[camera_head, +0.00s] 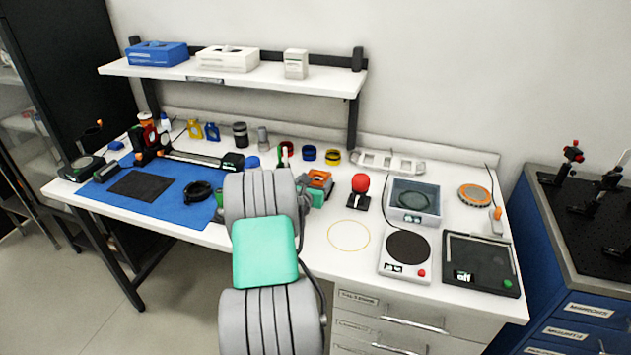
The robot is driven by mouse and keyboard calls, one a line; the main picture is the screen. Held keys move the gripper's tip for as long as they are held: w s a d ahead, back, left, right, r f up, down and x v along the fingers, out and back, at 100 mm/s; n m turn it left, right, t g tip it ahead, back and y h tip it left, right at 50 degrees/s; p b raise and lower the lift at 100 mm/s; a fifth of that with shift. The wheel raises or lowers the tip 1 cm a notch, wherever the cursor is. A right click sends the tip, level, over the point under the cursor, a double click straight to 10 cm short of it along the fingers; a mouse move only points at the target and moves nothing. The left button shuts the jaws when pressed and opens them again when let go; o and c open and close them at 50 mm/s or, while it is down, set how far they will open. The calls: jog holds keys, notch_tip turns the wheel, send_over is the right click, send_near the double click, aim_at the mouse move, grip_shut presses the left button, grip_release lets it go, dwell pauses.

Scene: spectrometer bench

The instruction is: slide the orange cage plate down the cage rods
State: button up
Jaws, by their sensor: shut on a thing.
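The orange cage plate (320,178) shows just right of my arm, near the middle of the bench, as a small square-looking orange piece with a grey middle. My gripper (308,186) is mostly hidden behind my own grey and teal arm. What shows of it is against the left side of the plate, and it appears shut on the plate. The fingertips are too small to make out. I cannot pick out the cage rods, nor tell whether the plate is around them or how high it sits.
Several rings and small parts line the back below the shelf (260,80). A blue mat (180,215) lies left.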

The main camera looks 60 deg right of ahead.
jog(key=shift+f+b, duration=0.55)
jog(key=shift+f, duration=0.3)
jog(key=o, duration=1.7)
jog(key=b+v, duration=0.1)
jog(key=v, duration=0.7)
jog(key=shift+d, duration=0.1)
